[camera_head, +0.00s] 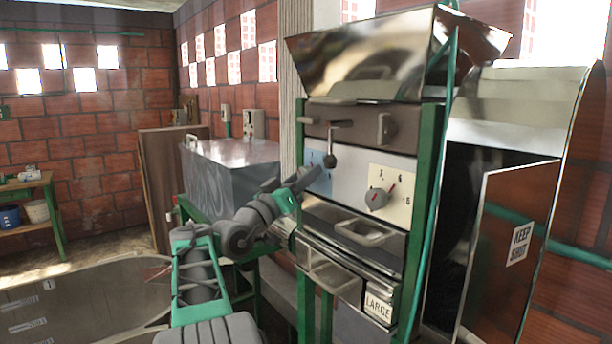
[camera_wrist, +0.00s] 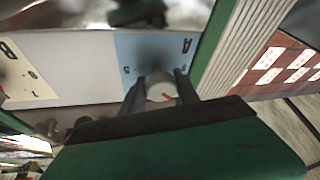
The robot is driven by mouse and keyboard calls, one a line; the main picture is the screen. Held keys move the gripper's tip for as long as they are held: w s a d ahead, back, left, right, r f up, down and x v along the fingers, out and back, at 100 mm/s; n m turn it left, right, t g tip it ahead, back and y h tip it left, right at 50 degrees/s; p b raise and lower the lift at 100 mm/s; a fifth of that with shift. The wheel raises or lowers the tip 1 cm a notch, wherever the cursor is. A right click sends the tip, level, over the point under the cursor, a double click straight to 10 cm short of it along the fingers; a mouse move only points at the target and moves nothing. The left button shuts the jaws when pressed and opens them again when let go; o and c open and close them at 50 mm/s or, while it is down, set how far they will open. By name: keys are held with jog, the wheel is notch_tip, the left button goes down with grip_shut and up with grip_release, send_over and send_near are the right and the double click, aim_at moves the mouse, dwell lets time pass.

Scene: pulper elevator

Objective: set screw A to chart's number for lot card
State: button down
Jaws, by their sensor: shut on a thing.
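My gripper (camera_head: 308,181) reaches the front panel of the machine at its left side. In the wrist view its two fingers (camera_wrist: 160,88) are shut around the pale round knob of screw A (camera_wrist: 161,91), which has a red pointer mark. Screw A sits on a blue plate (camera_wrist: 150,48) lettered A; one numeral, seemingly 5, shows beside a finger, and the other numbers are hidden or blurred. In the head view the gripper covers the knob, and part of the blue plate (camera_head: 314,158) shows. The lot card (camera_head: 378,307) reads LARGE. I cannot make out a chart.
Screw B (camera_head: 377,199), a grey knob with a red pointer, sits on a cream numbered plate to the right. A lever (camera_head: 331,158) hangs just above my gripper. A green post (camera_head: 299,140) stands close left. A door (camera_head: 510,250) marked KEEP SHUT is at right.

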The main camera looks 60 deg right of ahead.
jog(key=n+t+p, duration=0.1)
jog(key=n, duration=0.1)
jog(key=n+t+p, duration=0.1)
jog(key=n, duration=0.1)
jog(key=n+t+y+p, duration=0.1)
jog(key=n, duration=0.2)
jog(key=shift+r, duration=0.25)
jog(key=shift+f+n+t+y+p, duration=0.1)
jog(key=shift+n+t+y+p, duration=0.35)
jog(key=shift+n+p, duration=0.95)
jog(key=shift+n, duration=0.4)
jog(key=shift+f, duration=0.15)
jog(key=c, duration=0.9)
grip_release()
jog(key=shift+a, duration=0.1)
